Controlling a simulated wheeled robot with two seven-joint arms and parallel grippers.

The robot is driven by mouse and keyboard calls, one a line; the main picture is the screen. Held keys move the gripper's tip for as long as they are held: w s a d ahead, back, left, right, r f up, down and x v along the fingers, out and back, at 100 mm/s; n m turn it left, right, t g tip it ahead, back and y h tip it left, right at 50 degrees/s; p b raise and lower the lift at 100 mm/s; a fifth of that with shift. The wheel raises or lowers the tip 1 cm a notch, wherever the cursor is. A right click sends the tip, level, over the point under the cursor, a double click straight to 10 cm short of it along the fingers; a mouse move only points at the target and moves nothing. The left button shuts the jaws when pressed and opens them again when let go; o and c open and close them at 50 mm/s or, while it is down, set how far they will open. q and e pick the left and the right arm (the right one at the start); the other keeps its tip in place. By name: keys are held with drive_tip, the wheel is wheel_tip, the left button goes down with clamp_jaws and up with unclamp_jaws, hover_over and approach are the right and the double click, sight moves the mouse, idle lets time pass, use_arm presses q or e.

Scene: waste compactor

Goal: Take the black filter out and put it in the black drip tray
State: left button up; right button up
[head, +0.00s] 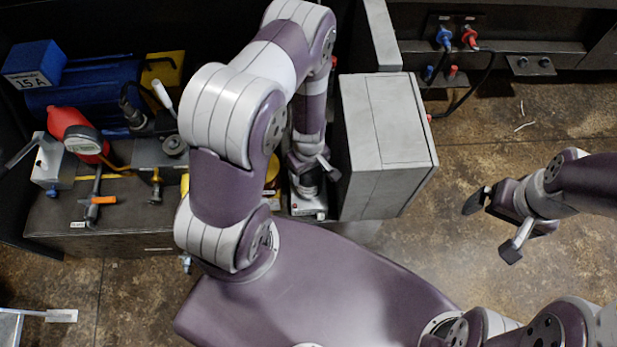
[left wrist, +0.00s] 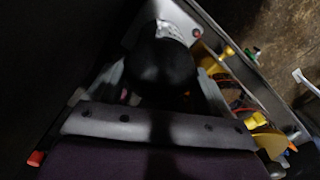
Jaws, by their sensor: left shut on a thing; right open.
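The black filter (left wrist: 160,65) is a dark rounded cylinder between the two fingers of my left gripper (left wrist: 165,85) in the left wrist view. My left gripper also shows in the head view (head: 312,168), low beside the grey cabinet, shut on the filter. A pale fitting lies just beyond the filter's far end; I cannot tell whether the two are joined. In the head view the filter is mostly hidden by my gripper and arm. My right gripper (head: 493,227) is open and empty above the floor at the right. I cannot make out the black drip tray.
A grey cabinet (head: 385,140) stands close to the right of my left gripper. A red gauge (head: 78,133), a blue tank (head: 85,95) and an orange-handled tool (head: 97,200) crowd the bench at left. Open floor (head: 500,150) lies at right.

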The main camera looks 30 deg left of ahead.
use_arm(q)
drive_tip(key=shift+o, duration=0.3)
drive_tip(key=n, duration=0.3)
drive_tip(key=shift+s, duration=0.1)
drive_tip(key=shift+o, duration=0.8)
drive_tip(key=shift+s+a+r+n, duration=0.1)
drive_tip(key=shift+s+a+n, duration=0.15)
drive_tip(key=shift+n, duration=0.65)
drive_tip(key=shift+s+a, duration=0.1)
drive_tip(key=shift+c, duration=1.4)
drive_tip(key=shift+n, duration=0.3)
drive_tip(key=shift+c, duration=0.9)
drive_tip(key=shift+o, duration=0.3)
drive_tip(key=n, duration=0.4)
drive_tip(key=shift+n, duration=0.5)
drive_tip(key=o, duration=1.2)
use_arm(e)
drive_tip(key=shift+s+a+r, duration=0.15)
drive_tip(key=shift+s+a, duration=0.05)
drive_tip(key=shift+a, duration=0.2)
drive_tip(key=shift+s+a+r, duration=0.1)
drive_tip(key=shift+s+a, duration=0.05)
drive_tip(key=shift+a, duration=0.25)
